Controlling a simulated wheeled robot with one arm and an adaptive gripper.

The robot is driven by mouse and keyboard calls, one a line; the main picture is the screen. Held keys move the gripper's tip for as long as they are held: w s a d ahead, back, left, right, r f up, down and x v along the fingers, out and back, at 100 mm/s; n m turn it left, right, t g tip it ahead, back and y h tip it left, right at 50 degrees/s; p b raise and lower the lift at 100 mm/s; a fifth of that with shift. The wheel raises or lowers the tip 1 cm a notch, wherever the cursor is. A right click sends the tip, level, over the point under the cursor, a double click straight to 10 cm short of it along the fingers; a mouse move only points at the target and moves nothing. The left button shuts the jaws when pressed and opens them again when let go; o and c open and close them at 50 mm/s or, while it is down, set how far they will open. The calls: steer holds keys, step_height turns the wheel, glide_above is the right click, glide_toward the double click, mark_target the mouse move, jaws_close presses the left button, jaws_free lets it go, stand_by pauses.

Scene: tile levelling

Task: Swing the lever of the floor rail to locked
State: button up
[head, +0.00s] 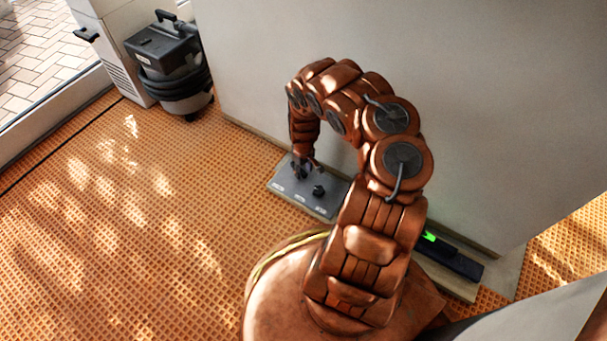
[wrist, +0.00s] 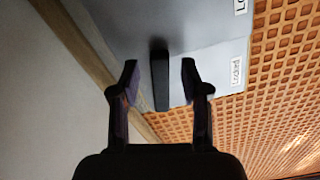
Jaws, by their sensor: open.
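The floor rail's grey plate (head: 334,187) lies on the orange floor against the wall; it also shows in the wrist view (wrist: 205,35). The lever is a dark upright bar (wrist: 160,80) in the wrist view. It stands between my two fingers, with a gap on both sides. A label reading "Locked" (wrist: 236,70) is on the plate to the right of the lever, and another label (wrist: 240,6) is cut off at the top. My gripper (wrist: 159,80) is open around the lever; in the head view my gripper (head: 302,170) is low over the plate's far left part.
A dark knob (head: 319,191) stands on the plate beside my gripper. A black strip with a green light (head: 452,255) lies along the wall at right. A dark grey vacuum-like machine (head: 172,68) stands at the back left. The floor (head: 110,240) at left is clear.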

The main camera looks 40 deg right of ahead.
steer(key=shift+f, duration=0.45)
steer(key=shift+c, duration=0.3)
jaws_close()
